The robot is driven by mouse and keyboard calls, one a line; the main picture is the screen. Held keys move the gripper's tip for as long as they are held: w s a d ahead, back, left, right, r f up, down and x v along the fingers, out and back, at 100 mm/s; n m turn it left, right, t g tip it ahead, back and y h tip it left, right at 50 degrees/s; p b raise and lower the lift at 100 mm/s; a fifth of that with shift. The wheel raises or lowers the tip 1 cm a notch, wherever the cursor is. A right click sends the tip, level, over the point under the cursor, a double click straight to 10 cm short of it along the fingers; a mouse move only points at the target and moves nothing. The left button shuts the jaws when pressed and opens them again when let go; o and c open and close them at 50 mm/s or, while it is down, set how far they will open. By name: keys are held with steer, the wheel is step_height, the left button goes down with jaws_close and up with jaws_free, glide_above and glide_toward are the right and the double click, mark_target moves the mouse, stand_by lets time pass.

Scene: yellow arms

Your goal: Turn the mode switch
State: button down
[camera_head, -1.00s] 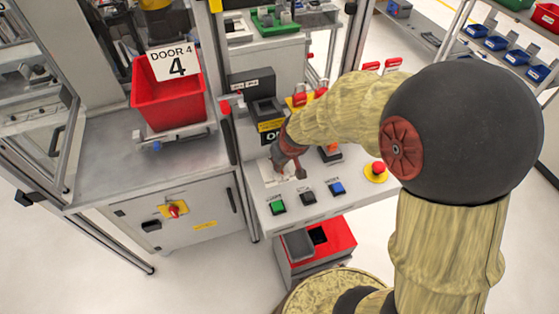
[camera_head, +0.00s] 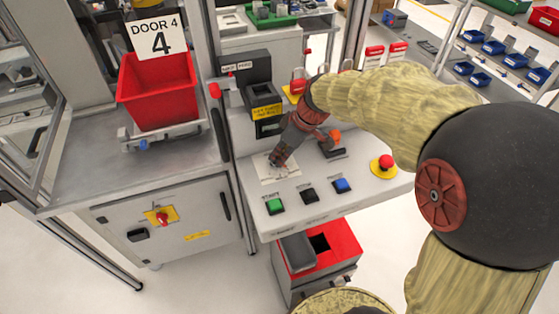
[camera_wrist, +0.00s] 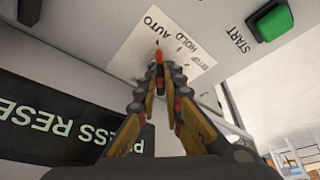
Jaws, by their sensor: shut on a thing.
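The mode switch is on a pale label plate (camera_head: 281,176) on the sloping control panel. In the wrist view the plate (camera_wrist: 150,50) reads AUTO, HOLD and SETUP. A small orange-red part of the mode switch (camera_wrist: 158,56) shows between my fingertips, its dark tip toward the AUTO side. My gripper (camera_head: 277,160) points down at the plate. In the wrist view my gripper (camera_wrist: 161,68) has its fingertips closed together on the switch. The fingers hide most of the knob, so its exact setting is hard to read.
Green (camera_head: 275,206), black (camera_head: 309,195) and blue (camera_head: 341,186) buttons line the panel's front. A red emergency stop (camera_head: 386,161) is at right. An orange-topped lever (camera_head: 334,138) stands close to my gripper. A display box (camera_head: 263,103) is behind. A red bin (camera_head: 160,95) stands left.

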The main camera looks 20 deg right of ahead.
steer(key=shift+n, duration=0.3)
steer(key=c, duration=2)
jaws_free()
steer(key=shift+o, duration=0.4)
steer(key=v, duration=1.2)
steer(key=shift+w, duration=0.2)
